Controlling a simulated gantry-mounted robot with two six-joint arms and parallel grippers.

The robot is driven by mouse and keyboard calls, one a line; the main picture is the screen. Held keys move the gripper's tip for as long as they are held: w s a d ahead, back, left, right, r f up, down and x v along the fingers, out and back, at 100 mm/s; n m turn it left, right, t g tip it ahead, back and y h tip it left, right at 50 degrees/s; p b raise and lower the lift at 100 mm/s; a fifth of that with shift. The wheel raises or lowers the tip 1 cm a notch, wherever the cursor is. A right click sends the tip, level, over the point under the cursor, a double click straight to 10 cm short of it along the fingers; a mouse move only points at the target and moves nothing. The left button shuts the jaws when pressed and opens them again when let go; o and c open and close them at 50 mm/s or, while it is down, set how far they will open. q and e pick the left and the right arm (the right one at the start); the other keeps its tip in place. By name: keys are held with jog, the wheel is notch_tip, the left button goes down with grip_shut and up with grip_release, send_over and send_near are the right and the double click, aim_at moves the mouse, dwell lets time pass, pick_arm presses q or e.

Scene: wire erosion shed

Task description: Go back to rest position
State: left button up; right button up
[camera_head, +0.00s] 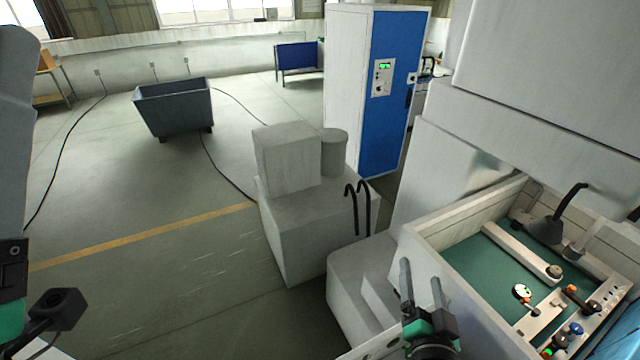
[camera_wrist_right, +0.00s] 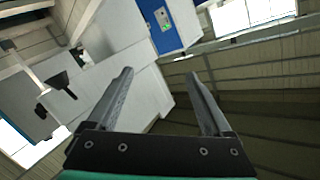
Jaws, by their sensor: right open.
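My right gripper (camera_head: 424,284) is at the bottom of the head view, in front of the machine's work tank. Its two grey fingers point up and stand apart, with nothing between them. The right wrist view shows the same gripper (camera_wrist_right: 160,95) open and empty, tilted toward the machine and the far wall. My left arm comes in at the left edge of the head view. A black and green part of it shows at the lower left, but its fingertips cannot be made out.
The open work tank (camera_head: 465,226), with a green floor, holds a bar, clamps and coloured knobs at the right. White machine boxes (camera_head: 290,235) stand left of my right gripper. A blue-white cabinet (camera_head: 348,100) and a grey cart (camera_head: 172,108) stand farther back.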

notch_tip(320, 180, up, 17)
jog(key=d+t, duration=0.1)
jog(key=t, duration=0.3)
jog(key=s+a+r+n+t+y, duration=0.1)
jog(key=s+r+n+t, duration=0.1)
jog(key=r, duration=0.5)
jog(key=s+a+r+n+t+y, duration=0.1)
jog(key=s+r+n+t+y, duration=0.1)
jog(key=s+r, duration=0.5)
jog(key=s+a+r+n+t+y, duration=0.1)
jog(key=s+r+n+t+y, duration=0.1)
jog(key=r, duration=0.6)
jog(key=s+n+t, duration=0.1)
jog(key=s+n, duration=0.1)
jog(key=n, duration=0.1)
jog(key=shift+s+r, duration=0.15)
jog(key=shift+r, duration=0.25)
